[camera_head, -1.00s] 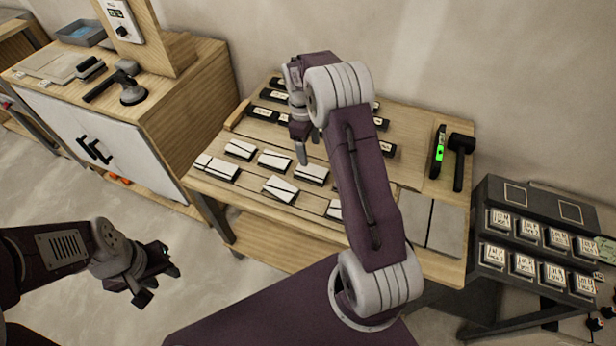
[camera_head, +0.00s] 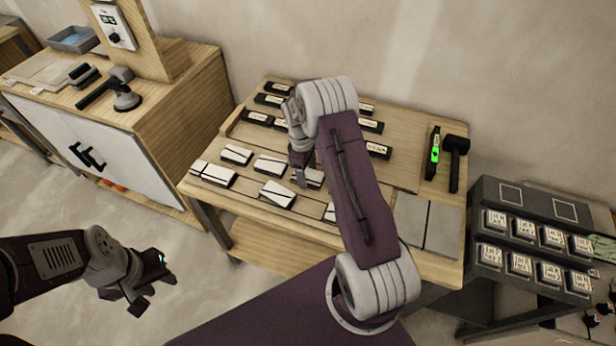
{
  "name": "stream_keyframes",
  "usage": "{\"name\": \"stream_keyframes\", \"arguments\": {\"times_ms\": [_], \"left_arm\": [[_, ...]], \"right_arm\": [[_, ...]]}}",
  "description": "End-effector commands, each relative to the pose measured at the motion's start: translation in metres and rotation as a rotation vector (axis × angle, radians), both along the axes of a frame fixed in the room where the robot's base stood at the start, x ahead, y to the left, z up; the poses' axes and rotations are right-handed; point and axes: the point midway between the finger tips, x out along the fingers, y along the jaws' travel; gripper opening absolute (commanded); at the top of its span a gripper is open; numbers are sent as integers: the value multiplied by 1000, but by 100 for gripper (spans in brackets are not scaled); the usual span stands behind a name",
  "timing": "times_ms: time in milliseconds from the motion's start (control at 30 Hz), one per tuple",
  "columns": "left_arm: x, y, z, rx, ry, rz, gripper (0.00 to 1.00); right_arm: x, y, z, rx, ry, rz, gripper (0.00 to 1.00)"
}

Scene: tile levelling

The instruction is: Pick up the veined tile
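Several white tiles with dark vein lines lie on dark bases on the wooden table (camera_head: 265,238). They include a back-left veined tile (camera_head: 236,154), a left one (camera_head: 217,176), a middle one (camera_head: 270,165) and a front one (camera_head: 278,193). Another veined tile (camera_head: 312,178) lies right at my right gripper (camera_head: 302,180), partly hidden by it. My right gripper points down at this tile; its fingers are too small and covered to show whether they are open or touching it. My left gripper (camera_head: 150,290) hangs over the floor at the left, away from the table, with its fingers apart and empty.
Black labelled blocks (camera_head: 271,100) stand in rows at the table's back. A green-lit level (camera_head: 434,150) and a black mallet (camera_head: 456,160) lie at the right, behind grey slabs (camera_head: 443,225). A dark rack (camera_head: 520,262) with labelled boxes stands further right; a wooden cabinet (camera_head: 190,110) stands left.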

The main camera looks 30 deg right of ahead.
Motion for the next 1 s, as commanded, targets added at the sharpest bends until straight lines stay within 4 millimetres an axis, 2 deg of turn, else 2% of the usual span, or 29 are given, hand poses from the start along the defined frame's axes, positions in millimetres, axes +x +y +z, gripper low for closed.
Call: {"name": "stream_keyframes", "arguments": {"times_ms": [33, 200, 533, 667, 767, 1000], "left_arm": [[0, 0, 0, 0, 0, 0, 36], [0, 0, 0, 0, 0, 0, 36], [0, 0, 0, 0, 0, 0, 36], [0, 0, -1, 0, 0, 0, 36], [0, 0, -1, 0, 0, 0, 36], [0, 0, -6, 0, 0, 0, 36]], "right_arm": [[0, 0, 0, 0, 0, 0, 51], [0, 0, 0, 0, 0, 0, 7], [1, 0, 7, -1, -2, 0, 7], [1, 0, 23, -1, -4, -1, 7], [1, 0, 44, -1, -5, -1, 7], [-35, 44, 75, 0, -2, 4, 7]]}}
